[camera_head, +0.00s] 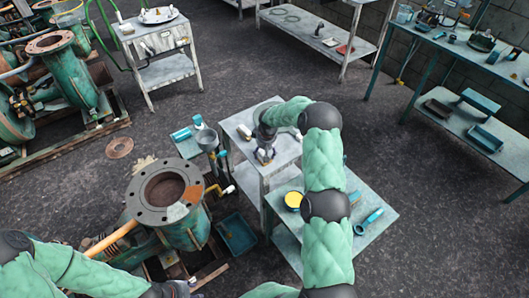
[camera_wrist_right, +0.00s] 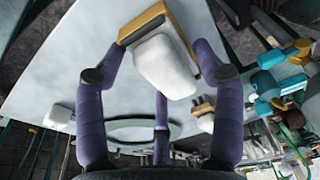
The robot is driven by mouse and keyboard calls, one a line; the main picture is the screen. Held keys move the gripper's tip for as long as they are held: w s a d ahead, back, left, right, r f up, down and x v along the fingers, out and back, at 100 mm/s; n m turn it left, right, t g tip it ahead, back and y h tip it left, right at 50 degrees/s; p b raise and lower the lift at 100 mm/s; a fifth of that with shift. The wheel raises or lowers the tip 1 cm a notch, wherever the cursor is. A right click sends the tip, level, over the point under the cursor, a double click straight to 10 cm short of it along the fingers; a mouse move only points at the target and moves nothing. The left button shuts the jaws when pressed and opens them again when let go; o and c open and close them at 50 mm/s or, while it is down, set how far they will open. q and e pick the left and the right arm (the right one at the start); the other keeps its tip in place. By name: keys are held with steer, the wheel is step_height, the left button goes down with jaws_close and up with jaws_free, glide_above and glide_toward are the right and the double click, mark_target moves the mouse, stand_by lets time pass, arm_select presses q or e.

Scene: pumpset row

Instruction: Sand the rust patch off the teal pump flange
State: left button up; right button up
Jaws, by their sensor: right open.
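The teal pump (camera_head: 190,232) stands at lower centre in the head view, with a round grey flange (camera_head: 143,205) on top. An orange-brown rust patch (camera_head: 177,213) lies on the flange's right-front rim. My right gripper (camera_head: 264,156) is over the small grey table (camera_head: 238,122), right of the pump. In the right wrist view it is open (camera_wrist_right: 158,45). A white block (camera_wrist_right: 163,66) with a tan edge is between its fingertips; I cannot tell whether they touch it. My left gripper (camera_head: 185,287) is partly visible at the bottom edge, below the pump; its jaws are unclear.
A lower bench (camera_head: 352,203) with a yellow-topped tin (camera_head: 293,200) and a teal tool (camera_head: 368,221) stands right of the pump. A blue tray (camera_head: 236,234) is on the floor. A tan shaft (camera_head: 112,238) leans near the pump. Open floor lies behind.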

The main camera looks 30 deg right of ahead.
mark_target(264, 151)
steer(key=shift+r, duration=0.1)
steer(key=shift+r, duration=0.4)
steer(key=c, duration=1.1)
steer(key=shift+c, duration=0.2)
steer(key=shift+r, duration=0.1)
steer(key=shift+r+p, duration=1.75)
steer(key=shift+r, duration=1.15)
